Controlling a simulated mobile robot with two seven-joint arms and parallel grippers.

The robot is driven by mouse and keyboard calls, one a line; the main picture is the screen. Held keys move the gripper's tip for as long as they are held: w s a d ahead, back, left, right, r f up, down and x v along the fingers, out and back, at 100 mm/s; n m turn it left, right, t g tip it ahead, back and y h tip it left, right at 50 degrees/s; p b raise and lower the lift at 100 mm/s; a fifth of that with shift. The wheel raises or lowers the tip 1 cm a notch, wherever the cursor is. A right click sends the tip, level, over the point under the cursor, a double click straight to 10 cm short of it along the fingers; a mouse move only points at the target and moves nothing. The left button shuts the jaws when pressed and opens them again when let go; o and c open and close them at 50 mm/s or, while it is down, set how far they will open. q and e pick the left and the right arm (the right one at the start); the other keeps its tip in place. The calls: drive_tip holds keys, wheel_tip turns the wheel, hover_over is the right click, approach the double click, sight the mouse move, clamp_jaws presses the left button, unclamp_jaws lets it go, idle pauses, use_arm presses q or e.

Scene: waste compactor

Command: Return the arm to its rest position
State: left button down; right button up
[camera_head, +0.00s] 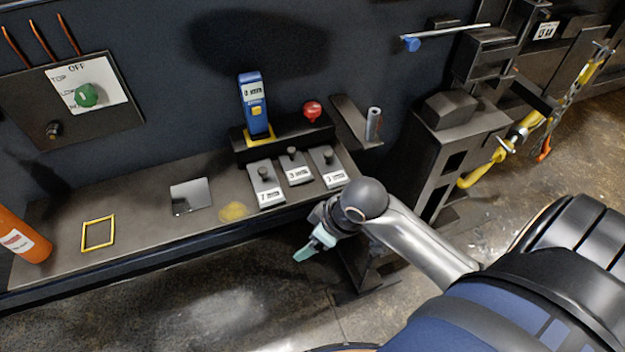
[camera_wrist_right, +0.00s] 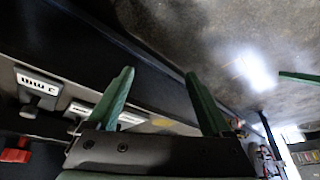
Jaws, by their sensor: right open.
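My right gripper (camera_head: 312,248) hangs off the front edge of the bench, below and in front of the small labelled blocks. In the right wrist view its two green fingers (camera_wrist_right: 160,95) stand wide apart with nothing between them. The right arm (camera_head: 425,240) comes in from the lower right, its dark wrist joint close to the bench's front right corner.
The bench (camera_head: 140,205) holds several labelled blocks (camera_head: 296,172), a blue meter (camera_head: 253,105), a red knob (camera_head: 312,110), a grey plate (camera_head: 190,196), a yellow frame (camera_head: 98,233) and an orange cylinder (camera_head: 22,238). A dark cabinet (camera_head: 440,150) stands right. Floor (camera_head: 215,315) in front looks clear.

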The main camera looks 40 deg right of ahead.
idle(0.4)
drive_tip(key=s+a+f+m+t, duration=0.1)
drive_tip(key=s+a+f+t, duration=0.1)
drive_tip(key=f, duration=0.4)
drive_tip(key=s+a+f+m+t, duration=0.1)
drive_tip(key=s+a+f+t, duration=0.1)
drive_tip(key=f, duration=0.5)
drive_tip(key=shift+s+a+m+t, duration=0.15)
drive_tip(key=shift+s+m+t, duration=0.35)
drive_tip(key=shift+s, duration=0.6)
